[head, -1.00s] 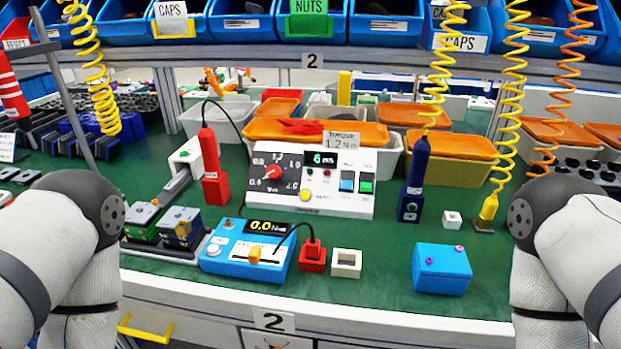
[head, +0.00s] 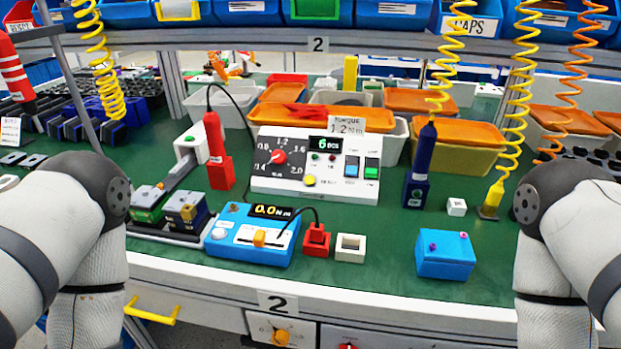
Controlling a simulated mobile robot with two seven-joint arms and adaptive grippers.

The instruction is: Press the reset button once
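A white control box (head: 262,184) stands upright on the green bench near the middle of the head view. Its front has a round yellow button (head: 310,181) with a small label beside it, which is too blurred to read surely. To the left of that button is a red rotary knob (head: 278,157) on a dark numbered dial. A small display (head: 325,143) above reads 6 in green. A blue and a green rocker switch (head: 371,168) sit at the right. Both my arms show at the picture's sides, but neither gripper is in view. Nothing touches the box.
A blue torque meter (head: 252,240) reading 0.0 sits in front of the box, with a red socket block (head: 316,240) and a white square block beside it. A red tool (head: 216,150) and a dark blue tool (head: 421,165) flank the box. A blue box (head: 444,255) stands front right.

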